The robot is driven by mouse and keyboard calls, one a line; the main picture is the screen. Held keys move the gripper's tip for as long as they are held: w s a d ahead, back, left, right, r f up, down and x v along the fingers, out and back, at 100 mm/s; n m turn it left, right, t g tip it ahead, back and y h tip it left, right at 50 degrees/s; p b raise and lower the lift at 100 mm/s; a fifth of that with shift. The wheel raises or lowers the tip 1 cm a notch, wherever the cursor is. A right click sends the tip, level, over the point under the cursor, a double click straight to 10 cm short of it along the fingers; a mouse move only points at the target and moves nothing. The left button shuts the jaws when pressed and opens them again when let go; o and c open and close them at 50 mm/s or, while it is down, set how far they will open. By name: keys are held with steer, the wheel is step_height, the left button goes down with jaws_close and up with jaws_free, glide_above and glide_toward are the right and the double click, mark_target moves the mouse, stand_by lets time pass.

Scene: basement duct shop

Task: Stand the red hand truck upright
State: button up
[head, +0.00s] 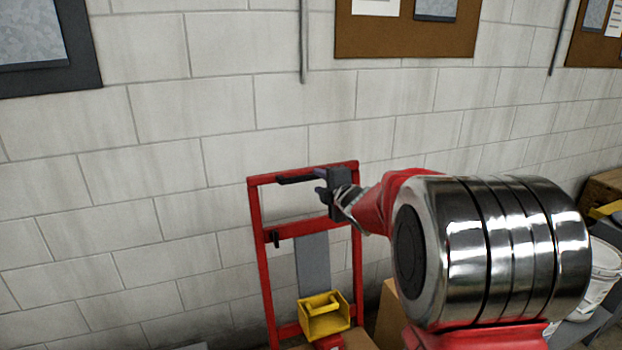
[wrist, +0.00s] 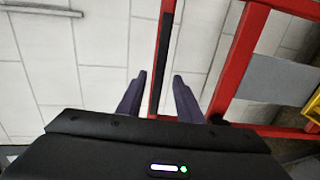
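The red hand truck (head: 264,240) stands close to the block wall, its frame rising steeply and tilted a little in the head view. I cannot tell how far it leans. A black grip (head: 294,179) lies along its red top bar. My gripper (head: 319,188) is at the top bar, near the right end of the grip. In the wrist view, the red bar with its black strip (wrist: 160,62) runs between the two dark fingers of my gripper (wrist: 160,78). The fingers are apart, with a gap visible on the left side. The truck's foot is hidden.
A yellow bin (head: 325,318) sits low in front of the truck, with a cardboard box (head: 388,318) at its right. A white bucket (head: 603,270) stands at the far right. Corkboards (head: 405,38) hang on the wall behind.

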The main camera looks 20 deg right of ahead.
mark_target(313, 178)
steer(key=shift+x, duration=3.4)
steer(key=shift+c, duration=0.2)
jaws_close()
steer(key=shift+f, duration=0.1)
